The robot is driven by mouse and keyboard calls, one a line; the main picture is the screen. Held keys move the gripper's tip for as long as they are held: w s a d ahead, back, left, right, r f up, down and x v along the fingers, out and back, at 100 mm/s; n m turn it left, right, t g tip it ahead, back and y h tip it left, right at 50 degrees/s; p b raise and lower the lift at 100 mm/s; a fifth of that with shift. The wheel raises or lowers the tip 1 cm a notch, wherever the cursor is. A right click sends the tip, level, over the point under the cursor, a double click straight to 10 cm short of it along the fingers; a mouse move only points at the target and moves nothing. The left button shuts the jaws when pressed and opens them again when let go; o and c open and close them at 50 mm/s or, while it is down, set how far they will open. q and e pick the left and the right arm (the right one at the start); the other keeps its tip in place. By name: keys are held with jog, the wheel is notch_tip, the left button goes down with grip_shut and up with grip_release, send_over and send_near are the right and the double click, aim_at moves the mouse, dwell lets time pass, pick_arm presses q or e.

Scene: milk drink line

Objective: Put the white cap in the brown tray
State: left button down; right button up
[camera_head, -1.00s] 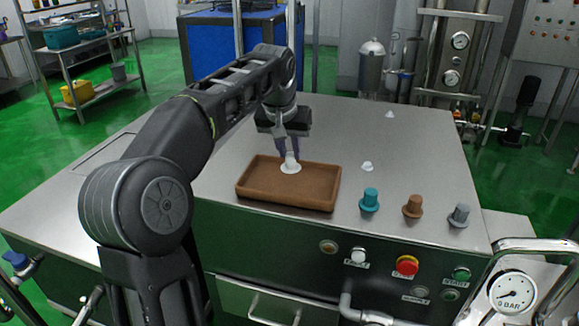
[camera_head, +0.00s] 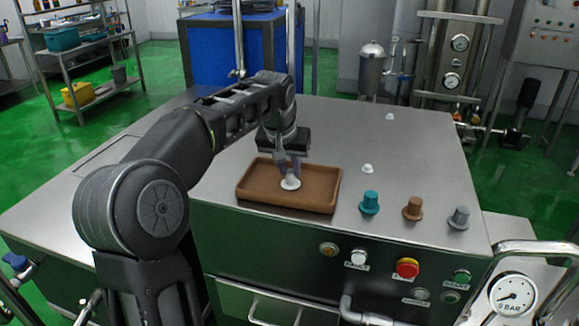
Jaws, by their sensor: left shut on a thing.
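The brown tray (camera_head: 312,205) lies on the steel top near its front edge. My left gripper (camera_head: 289,170) points down over the tray, shut on the white cap (camera_head: 290,184). The cap is a small piece with a wide round base, low over the tray floor; I cannot tell whether it touches the floor. The fingers hide part of its upper side. My right gripper is not in view.
Two small white pieces stand to the right of and behind the tray, one nearer (camera_head: 367,169) and one farther (camera_head: 390,117). A teal cap (camera_head: 370,202), a brown cap (camera_head: 413,208) and a grey cap (camera_head: 459,217) stand right of the tray. The back of the top is clear.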

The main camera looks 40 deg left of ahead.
pick_arm(q)
jog(key=c, duration=1.3)
grip_release()
jog(key=shift+o, duration=0.2)
jog(key=v, duration=1.2)
jog(key=shift+r, duration=0.1)
